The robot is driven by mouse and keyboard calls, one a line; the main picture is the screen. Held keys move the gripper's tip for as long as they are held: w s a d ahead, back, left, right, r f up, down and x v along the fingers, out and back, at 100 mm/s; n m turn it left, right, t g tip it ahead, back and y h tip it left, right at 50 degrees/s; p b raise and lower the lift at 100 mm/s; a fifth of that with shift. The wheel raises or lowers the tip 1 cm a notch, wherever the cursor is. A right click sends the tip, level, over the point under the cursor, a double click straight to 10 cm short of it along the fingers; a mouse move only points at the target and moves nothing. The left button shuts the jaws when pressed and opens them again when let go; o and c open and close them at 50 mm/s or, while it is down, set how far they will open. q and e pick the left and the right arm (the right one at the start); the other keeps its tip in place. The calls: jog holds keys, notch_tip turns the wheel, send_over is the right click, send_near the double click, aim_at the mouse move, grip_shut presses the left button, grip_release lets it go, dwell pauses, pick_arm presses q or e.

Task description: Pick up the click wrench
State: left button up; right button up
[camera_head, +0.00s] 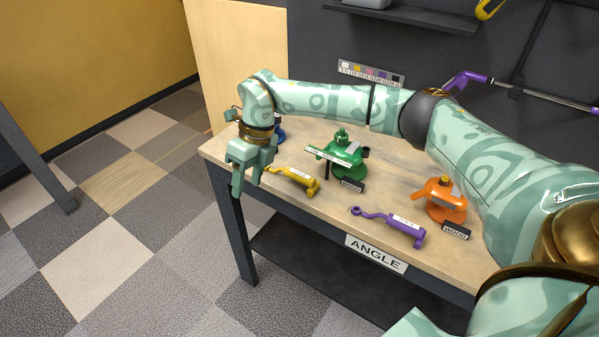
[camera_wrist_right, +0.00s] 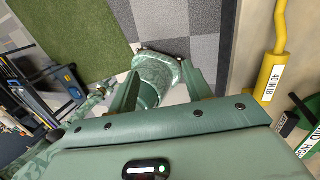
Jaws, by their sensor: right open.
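Two wrench-like tools lie on the wooden bench top (camera_head: 330,205). One is yellow (camera_head: 295,179), with a white label. The other is purple (camera_head: 390,221), with a bent handle and a white label. In the right wrist view the yellow tool (camera_wrist_right: 270,75) stands at the right edge, and its label reads 40 IN LB. I cannot tell by name which one is the click wrench. My right gripper (camera_head: 247,186) is open and empty, pointing down at the bench's left end, left of the yellow tool and apart from it. My left gripper is not in view.
A green fixture (camera_head: 342,158) and an orange fixture (camera_head: 441,202) stand behind the tools, with dark label blocks. A blue item (camera_head: 280,132) is partly hidden behind my right wrist. An ANGLE sign (camera_head: 376,253) hangs on the front edge. Checkered floor lies left.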

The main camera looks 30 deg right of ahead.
jog(key=d+r+t+h, duration=0.1)
jog(key=d+r+h, duration=0.4)
jog(key=d+r, duration=0.45)
jog(key=b, duration=0.2)
send_over(298, 174)
jog(key=a, duration=0.1)
jog(key=shift+m+h, duration=0.3)
notch_tip(298, 174, down, 11)
jog(key=shift+s+a+f, duration=0.1)
jog(key=shift+a, duration=0.05)
jog(key=f, duration=0.2)
jog(key=d+f+b, duration=0.1)
jog(key=f, duration=0.2)
jog(key=shift+d+f+b, duration=0.1)
jog(key=shift+d+b, duration=0.05)
jog(key=shift+b, duration=0.15)
grip_shut()
